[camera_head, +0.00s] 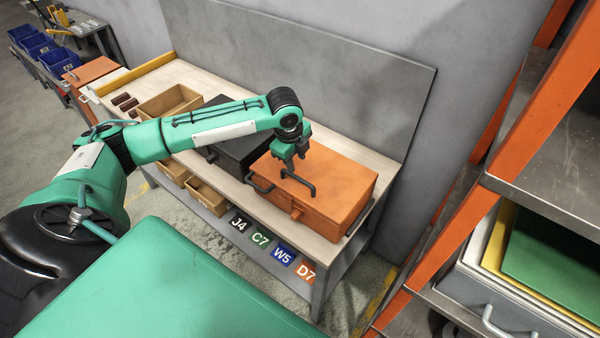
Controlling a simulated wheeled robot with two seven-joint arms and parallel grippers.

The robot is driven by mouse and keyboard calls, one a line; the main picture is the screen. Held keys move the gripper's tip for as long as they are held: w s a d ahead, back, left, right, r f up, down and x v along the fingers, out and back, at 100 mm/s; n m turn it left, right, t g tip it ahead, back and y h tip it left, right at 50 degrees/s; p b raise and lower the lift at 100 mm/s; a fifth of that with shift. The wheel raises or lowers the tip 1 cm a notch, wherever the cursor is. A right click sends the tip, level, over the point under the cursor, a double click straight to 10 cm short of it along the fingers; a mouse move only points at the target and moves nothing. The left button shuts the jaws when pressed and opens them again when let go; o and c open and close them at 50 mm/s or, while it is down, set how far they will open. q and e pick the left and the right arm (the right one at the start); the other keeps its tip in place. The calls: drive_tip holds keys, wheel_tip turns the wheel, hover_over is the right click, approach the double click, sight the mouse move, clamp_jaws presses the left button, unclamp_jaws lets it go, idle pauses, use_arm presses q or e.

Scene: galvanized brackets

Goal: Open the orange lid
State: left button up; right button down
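The orange box stands on the workbench with its orange lid (335,178) closed. A dark bar handle (304,184) sits on top of the lid, and a latch shows on the front. My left gripper (290,167) points down over the left part of the lid, at the left end of the handle. Its fingers overlap the handle in the picture, and I cannot tell whether they grip it or are just above it. My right gripper is not in view.
A black box (236,150) stands just left of the orange box. Open wooden bins (168,101) are further left on the bench (318,243). A grey back panel (330,75) rises behind. An orange-framed shelf (560,95) stands at the right.

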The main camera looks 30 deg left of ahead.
sight(300, 178)
use_arm(q)
drive_tip(key=f, duration=0.3)
drive_tip(key=w+f+p, duration=0.1)
drive_tip(key=f, duration=0.2)
drive_tip(key=f+p, duration=0.1)
drive_tip(key=f, duration=0.2)
drive_tip(key=shift+w, duration=0.35)
clamp_jaws()
